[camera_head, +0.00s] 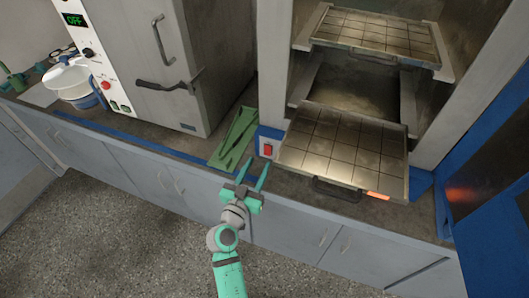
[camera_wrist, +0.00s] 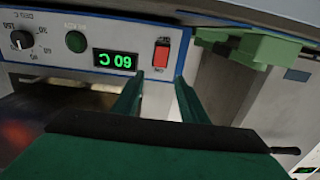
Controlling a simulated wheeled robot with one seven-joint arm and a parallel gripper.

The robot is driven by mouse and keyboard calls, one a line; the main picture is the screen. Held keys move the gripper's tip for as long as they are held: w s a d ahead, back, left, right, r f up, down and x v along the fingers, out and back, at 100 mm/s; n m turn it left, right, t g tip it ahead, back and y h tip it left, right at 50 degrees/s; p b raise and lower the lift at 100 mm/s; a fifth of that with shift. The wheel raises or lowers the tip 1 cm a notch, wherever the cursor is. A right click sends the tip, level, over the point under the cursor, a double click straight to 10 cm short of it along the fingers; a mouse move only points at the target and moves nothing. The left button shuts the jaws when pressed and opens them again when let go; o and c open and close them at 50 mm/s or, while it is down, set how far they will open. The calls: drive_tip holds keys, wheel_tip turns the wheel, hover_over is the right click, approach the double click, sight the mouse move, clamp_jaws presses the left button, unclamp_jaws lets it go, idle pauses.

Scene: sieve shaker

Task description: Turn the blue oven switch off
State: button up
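The blue oven's red rocker switch (camera_head: 267,150) sits on a small white panel with a blue edge, left of the pulled-out tray. In the wrist view the red switch (camera_wrist: 161,53) is upside down, beside a lit green display (camera_wrist: 115,60) reading 60 C. My gripper (camera_head: 256,163) is in front of the counter, just short of the switch, with its teal fingers apart and pointing at the panel. In the wrist view my gripper (camera_wrist: 160,77) is open and empty, and the switch shows between and beyond the fingertips. I cannot tell whether they touch the panel.
A gridded tray (camera_head: 345,145) sticks out right of the switch, with another tray (camera_head: 375,35) above. A green holder (camera_head: 233,137) lies left of the switch. A white oven (camera_head: 95,55) reading OFF and a bowl (camera_head: 75,80) stand further left.

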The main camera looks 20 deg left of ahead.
sight(267, 147)
drive_tip(key=w, duration=0.7)
drive_tip(key=shift+w+d, duration=0.15)
clamp_jaws()
